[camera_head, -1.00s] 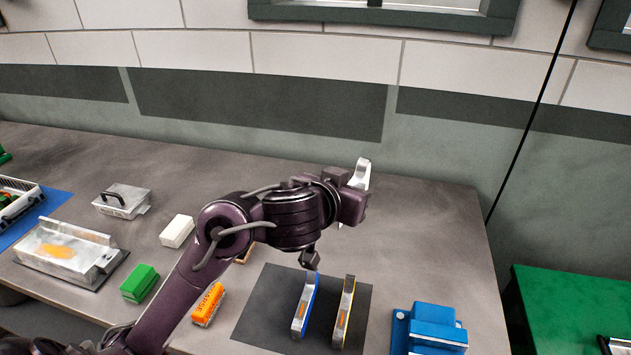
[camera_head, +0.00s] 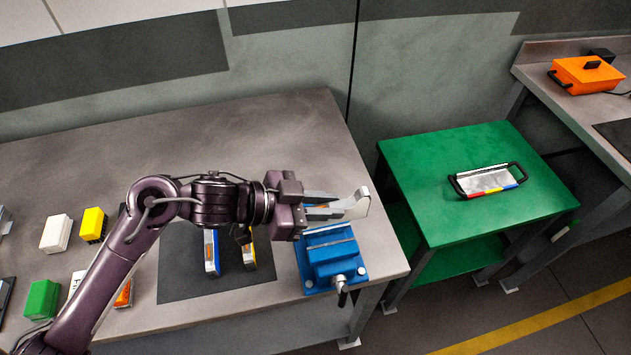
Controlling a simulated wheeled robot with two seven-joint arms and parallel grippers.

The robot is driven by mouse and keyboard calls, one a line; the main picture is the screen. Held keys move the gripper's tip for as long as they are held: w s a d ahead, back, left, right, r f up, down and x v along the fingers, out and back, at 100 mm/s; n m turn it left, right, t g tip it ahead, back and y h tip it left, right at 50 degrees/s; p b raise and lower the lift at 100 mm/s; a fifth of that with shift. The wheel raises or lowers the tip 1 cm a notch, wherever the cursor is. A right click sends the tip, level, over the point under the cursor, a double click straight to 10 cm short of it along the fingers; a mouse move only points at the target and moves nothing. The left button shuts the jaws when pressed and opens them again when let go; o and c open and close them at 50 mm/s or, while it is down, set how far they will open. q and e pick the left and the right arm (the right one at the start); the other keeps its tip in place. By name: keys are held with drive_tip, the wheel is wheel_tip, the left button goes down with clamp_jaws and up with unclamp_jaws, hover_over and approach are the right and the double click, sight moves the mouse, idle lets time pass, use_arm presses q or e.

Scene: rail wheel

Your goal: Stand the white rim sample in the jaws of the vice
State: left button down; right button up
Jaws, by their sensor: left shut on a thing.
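My left gripper (camera_head: 308,212) is shut on the white rim sample (camera_head: 354,204), a pale curved piece that sticks out to the right of the fingers. The sample is held in the air, and in the picture it lies just above the blue vice (camera_head: 329,261). The vice sits at the right front corner of the grey bench (camera_head: 262,134), with its handle towards the front. I see no contact between sample and vice. The gripper and sample hide part of the vice's far side. My right gripper is not in view.
A dark mat (camera_head: 186,279) holds a blue-edged sample (camera_head: 211,252) and a yellow-edged sample (camera_head: 249,255), partly behind my arm. Several small blocks, one green (camera_head: 41,300), lie at left. A green table (camera_head: 451,217) with a black-handled tray (camera_head: 487,182) stands to the right.

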use_arm(q)
drive_tip(key=shift+r, duration=0.2)
drive_tip(key=shift+f+b, duration=1.15)
drive_tip(key=shift+f, duration=1.4)
drive_tip(key=shift+p, duration=0.8)
drive_tip(key=shift+f+b, duration=0.9)
drive_tip(key=shift+f, duration=0.65)
idle(0.5)
drive_tip(key=shift+p, duration=0.5)
idle(1.9)
